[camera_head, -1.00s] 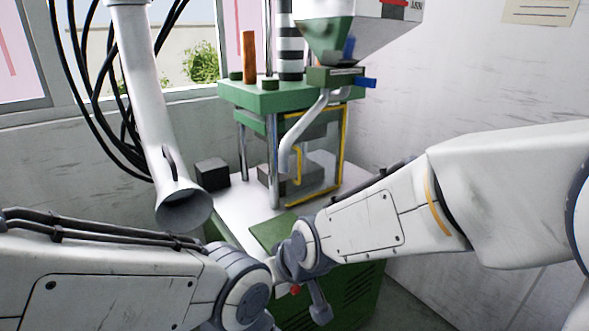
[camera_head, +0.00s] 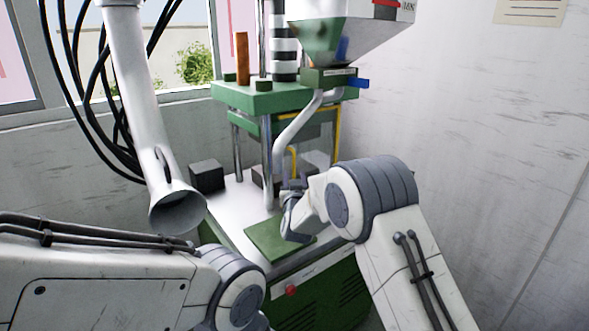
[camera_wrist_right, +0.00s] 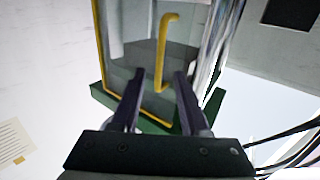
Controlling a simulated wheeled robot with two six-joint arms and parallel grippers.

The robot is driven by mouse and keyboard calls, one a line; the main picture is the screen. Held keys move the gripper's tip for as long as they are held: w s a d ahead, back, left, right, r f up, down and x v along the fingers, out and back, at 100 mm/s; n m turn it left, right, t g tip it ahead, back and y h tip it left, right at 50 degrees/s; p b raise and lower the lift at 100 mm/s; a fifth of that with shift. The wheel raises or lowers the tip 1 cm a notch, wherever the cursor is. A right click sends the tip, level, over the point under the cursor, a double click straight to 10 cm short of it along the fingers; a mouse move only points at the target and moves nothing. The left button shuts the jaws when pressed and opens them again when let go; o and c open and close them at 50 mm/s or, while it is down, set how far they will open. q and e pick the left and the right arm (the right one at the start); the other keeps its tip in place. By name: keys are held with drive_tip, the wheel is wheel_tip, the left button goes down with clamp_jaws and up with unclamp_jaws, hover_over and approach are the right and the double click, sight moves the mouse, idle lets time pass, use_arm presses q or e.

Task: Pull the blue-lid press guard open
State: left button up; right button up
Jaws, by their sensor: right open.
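The press guard (camera_head: 337,132) is a clear panel with a yellow frame on the front right of the green press (camera_head: 258,97); my right arm covers its lower part in the head view. It also shows, looking shut, in the right wrist view (camera_wrist_right: 135,55). Its yellow bent handle (camera_wrist_right: 163,60) stands upright between and beyond the fingertips of my right gripper (camera_wrist_right: 159,74). The right gripper is open and empty, its fingers pointing at the handle; I cannot tell the exact gap. My left forearm shows at lower left, but its gripper is out of view.
A hopper (camera_head: 350,40) with a blue part and a bent pipe (camera_head: 296,130) hangs above the guard. A white duct (camera_head: 150,130) hangs at left. A dark box (camera_head: 207,176) and a green plate (camera_head: 268,240) are on the press table (camera_head: 225,215).

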sight(294, 168)
drive_tip(key=shift+w+p, duration=0.4)
drive_tip(key=shift+w, duration=2.35)
drive_tip(key=shift+a, duration=0.1)
clamp_jaws()
